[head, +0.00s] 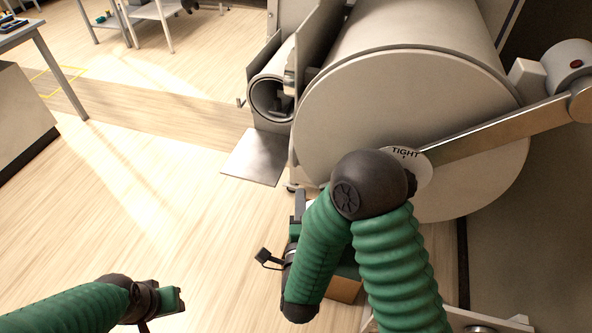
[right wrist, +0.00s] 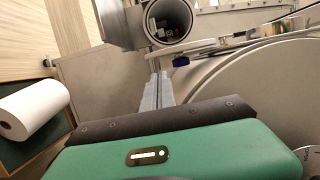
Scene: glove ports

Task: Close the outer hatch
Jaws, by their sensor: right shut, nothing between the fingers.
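A big pale round hatch (head: 400,120) with a "TIGHT" dial (head: 408,165) stands across the end of the large cylinder in the head view. A flat arm (head: 490,130) runs from its middle to the right. I cannot tell whether it is seated. The hatch also shows at the right of the right wrist view (right wrist: 265,95). Left of it, a smaller tube (head: 270,97) has an open mouth. My right gripper (head: 299,205) is shut and empty, left of and below the hatch, pointing towards the tube (right wrist: 167,20). My left gripper (head: 172,299) is low at left, away from everything; its jaws are unclear.
A metal shelf plate (head: 255,155) sticks out below the small tube. A white roll (right wrist: 32,108) lies left of my right gripper. A thin plate with a blue knob (right wrist: 181,61) shows beyond the fingers. Open floor (head: 130,190) lies at left.

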